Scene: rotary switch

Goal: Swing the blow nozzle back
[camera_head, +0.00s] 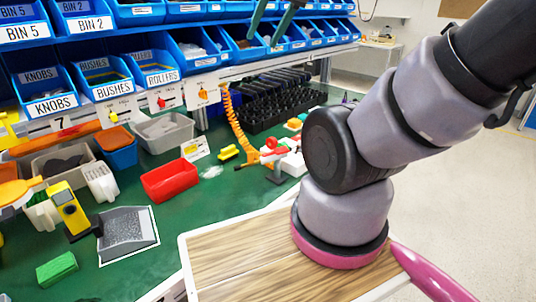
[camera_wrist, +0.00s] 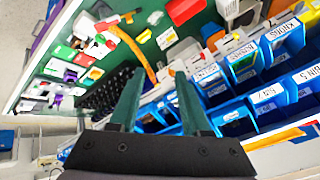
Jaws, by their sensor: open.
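An orange coiled hose (camera_head: 234,115) hangs from the bin rack to the green bench. Its lower end meets a small fixture with red, white and grey parts (camera_head: 271,151), where an orange arm sticks out to the left. I take this for the blow nozzle, but its shape is too small to be sure. The hose also shows in the wrist view (camera_wrist: 136,50). My gripper (camera_head: 264,41) is at the top of the head view, in front of the blue bins and apart from the fixture. In the wrist view its two dark green fingers (camera_wrist: 159,74) are apart with nothing held between them.
Blue bins (camera_head: 120,85) line the rack, with small coloured knobs on white plates (camera_head: 161,102) along the rail below. A red bin (camera_head: 169,180), a grey bin (camera_head: 162,131) and a black grid tray (camera_head: 275,108) stand on the bench. Green bench surface is bare around (camera_head: 200,225).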

